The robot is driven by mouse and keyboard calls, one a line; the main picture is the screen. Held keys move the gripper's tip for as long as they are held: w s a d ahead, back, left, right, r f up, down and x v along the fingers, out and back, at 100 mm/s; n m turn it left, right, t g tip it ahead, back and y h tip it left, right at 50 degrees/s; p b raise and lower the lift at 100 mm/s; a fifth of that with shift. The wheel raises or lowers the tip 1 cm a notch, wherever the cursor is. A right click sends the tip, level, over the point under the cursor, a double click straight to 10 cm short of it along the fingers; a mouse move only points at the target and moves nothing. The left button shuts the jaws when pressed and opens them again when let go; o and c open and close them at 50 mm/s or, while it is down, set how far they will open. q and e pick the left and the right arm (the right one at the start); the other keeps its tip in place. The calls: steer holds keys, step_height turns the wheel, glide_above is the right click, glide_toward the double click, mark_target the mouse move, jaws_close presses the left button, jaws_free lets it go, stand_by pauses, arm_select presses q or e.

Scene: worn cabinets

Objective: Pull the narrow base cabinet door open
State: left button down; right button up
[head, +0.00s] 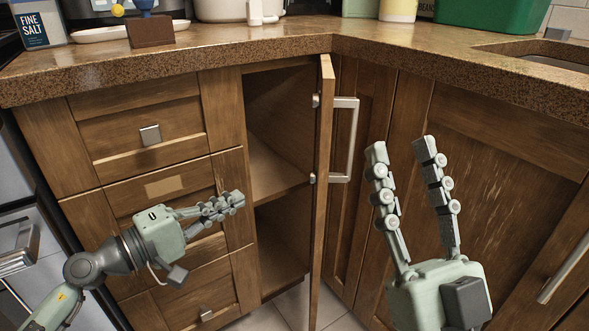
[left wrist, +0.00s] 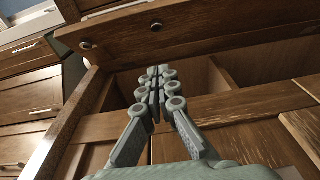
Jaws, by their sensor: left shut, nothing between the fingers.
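The narrow base cabinet door (head: 322,215) stands swung well out from its frame, seen nearly edge-on in the head view. Its silver bar handle (head: 345,140) is on the right-hand face. The open cabinet interior (head: 280,130) shows a shelf. My left gripper (head: 239,199) is shut and empty in front of the opening's left side, apart from the door. In the left wrist view, its closed fingers (left wrist: 158,72) point toward the door's inner face (left wrist: 220,25), which has small metal fittings. My right gripper (head: 401,145) is open and empty, right of the door and handle.
The drawers (head: 150,134) with square knobs stand left of the opening, close to my left arm. The corner cabinet doors (head: 500,170) are behind my right gripper. The stone countertop (head: 290,45) overhangs above and carries several items, including a green container (head: 500,15).

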arm_select(q)
steer(key=p, duration=0.4)
glide_toward(312, 175)
steer(key=w+a+x, duration=0.1)
steer(key=x, duration=0.5)
steer(key=shift+s+d+f, duration=0.1)
steer(key=shift+d+f, duration=0.1)
steer(key=shift+f, duration=0.15)
arm_select(e)
steer(key=w+a+f+g+h, duration=0.1)
steer(key=w+f+g, duration=0.2)
steer(key=f+g, duration=0.3)
steer(key=shift+w+a+f+h, duration=0.2)
steer(key=shift+a+f+h, duration=0.15)
steer(key=shift+f, duration=0.6)
